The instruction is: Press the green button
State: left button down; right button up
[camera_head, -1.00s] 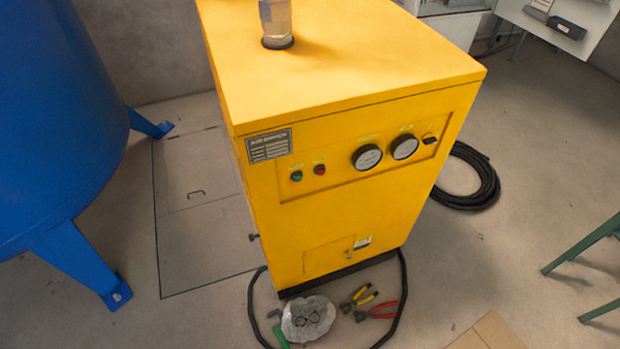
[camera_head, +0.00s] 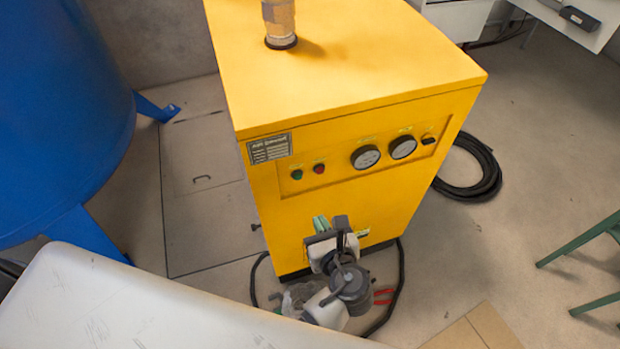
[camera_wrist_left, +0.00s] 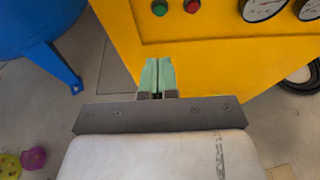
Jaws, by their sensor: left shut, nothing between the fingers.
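The green button (camera_head: 297,174) is on the front panel of the yellow machine (camera_head: 350,80), left of a red button (camera_head: 319,168). In the left wrist view the green button (camera_wrist_left: 160,7) is at the top edge, with the red button (camera_wrist_left: 192,5) to its right. My left gripper (camera_head: 321,222) is in front of the machine, below the green button and a little to its right. In the left wrist view its green fingertips (camera_wrist_left: 157,66) are together and empty, pointing at the front face below the button. They appear apart from the button. My right gripper is not in view.
Two round gauges (camera_head: 366,157) sit right of the buttons. A blue tank (camera_head: 60,110) stands at the left. A coiled black hose (camera_head: 485,185) lies on the floor at the right, near a green frame (camera_head: 590,240). Tools on the floor are partly hidden behind my left arm.

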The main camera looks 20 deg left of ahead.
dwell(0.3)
pick_arm(q)
jog(key=b, duration=0.7)
send_near(298, 177)
notch_tip(298, 177, down, 3)
jog(key=w+a, duration=0.1)
jog(key=w, duration=0.1)
jog(key=w+a+b, duration=0.2)
jog(key=w, duration=0.1)
jog(key=shift+w+a+r, duration=0.1)
jog(key=shift+a, duration=0.1)
jog(key=shift+w+a+r, duration=0.15)
jog(key=shift+w+a, duration=0.1)
jog(key=shift+w, duration=0.1)
